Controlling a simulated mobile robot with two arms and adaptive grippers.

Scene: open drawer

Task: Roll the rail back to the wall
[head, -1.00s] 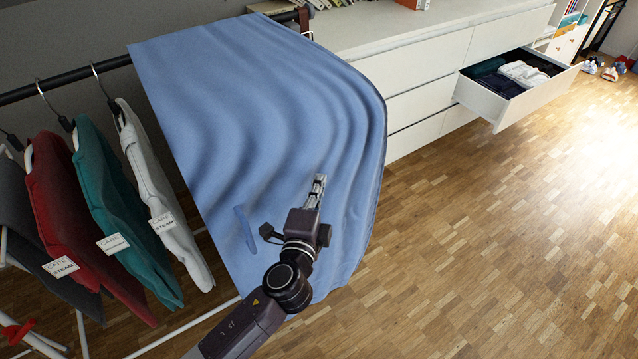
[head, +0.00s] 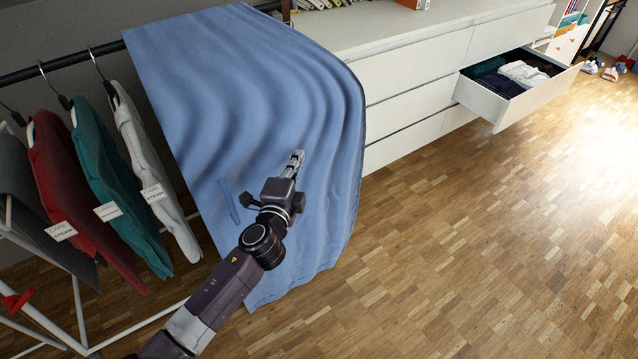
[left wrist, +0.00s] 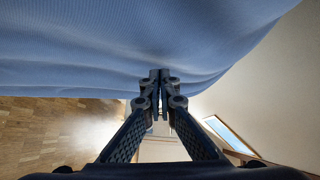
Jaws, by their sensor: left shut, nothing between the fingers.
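The clothes rail's black top bar (head: 65,66) runs along the upper left, on a white frame (head: 80,310). A blue cloth (head: 255,70) is draped over its right end and hangs down wavy. Grey, red, teal and white garments hang on the bar to the left. My left gripper (head: 297,157) is shut and empty, against or just in front of the cloth in the head view; contact is unclear. In the left wrist view my left gripper (left wrist: 160,78) has its fingertips together just under the cloth (left wrist: 150,35). My right gripper is out of view.
A white dresser (head: 420,70) stands along the wall behind the rail, with one drawer (head: 515,95) pulled open and holding folded clothes. Books lie on its top. Wooden floor (head: 480,240) is clear on the right. Shoes sit far right.

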